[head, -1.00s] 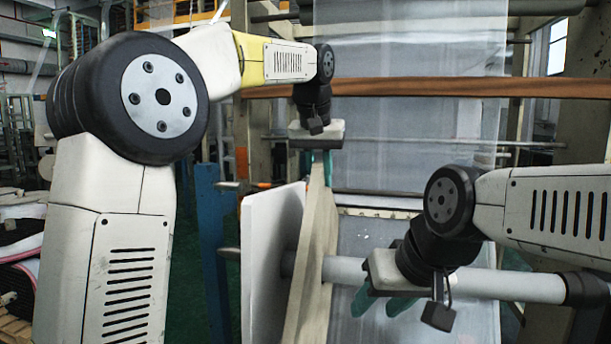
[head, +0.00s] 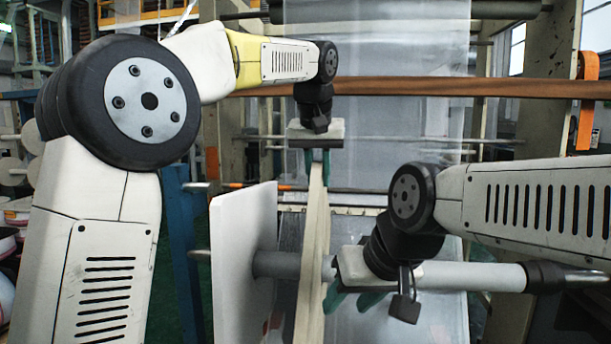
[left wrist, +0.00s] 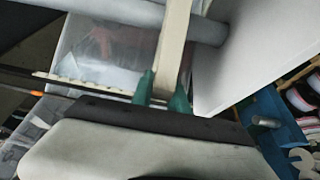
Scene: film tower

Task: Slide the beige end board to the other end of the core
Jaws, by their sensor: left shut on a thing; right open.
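The beige end board (head: 312,250) stands upright around the grey core (head: 470,276), nearly edge-on in the head view. My left gripper (head: 316,166) is shut on the board's top edge. In the left wrist view the left gripper (left wrist: 163,92) has its green fingers either side of the beige board (left wrist: 173,40), with the core (left wrist: 208,30) passing behind. My right gripper (head: 354,301) is open at the core, just right of the board. Its fingers point down past the core; I cannot tell whether they touch it.
A white board (head: 243,265) stands on the core left of the beige board, with a clear gap between them. The core's right end meets a dark holder (head: 550,278). A blue post (head: 183,250) stands at left. A clear film sheet (head: 385,90) hangs behind.

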